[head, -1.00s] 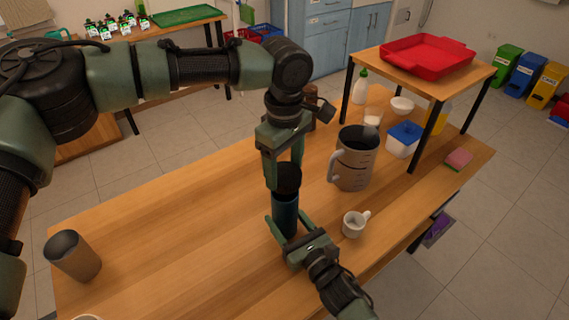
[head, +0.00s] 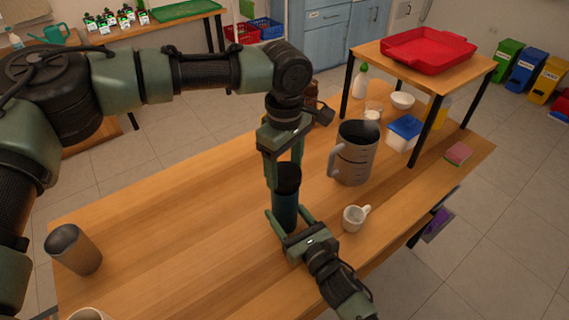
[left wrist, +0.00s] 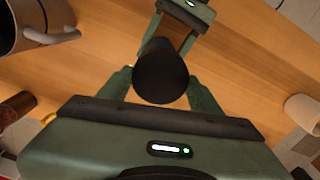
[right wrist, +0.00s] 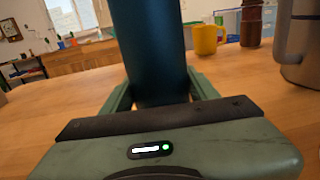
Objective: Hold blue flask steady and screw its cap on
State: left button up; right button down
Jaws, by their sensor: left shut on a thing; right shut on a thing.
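The blue flask (head: 285,211) stands upright on the wooden table, and its dark blue body fills the middle of the right wrist view (right wrist: 152,50). My right gripper (head: 283,229) is shut around its lower body from the front. The black cap (head: 287,178) sits at the top of the flask, in line with it. My left gripper (head: 284,182) points down from above and is shut on the cap. In the left wrist view the round cap top (left wrist: 160,72) lies between the fingers. The seam between cap and flask is too small to judge.
A grey jug (head: 355,155) and a white mug (head: 353,218) stand to the right of the flask. A grey cup (head: 75,250) stands at the left. A small raised table with a red tray (head: 428,52) is at the back right. The table's left middle is clear.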

pick_arm(q)
jog(key=shift+f, duration=0.55)
dwell(0.4)
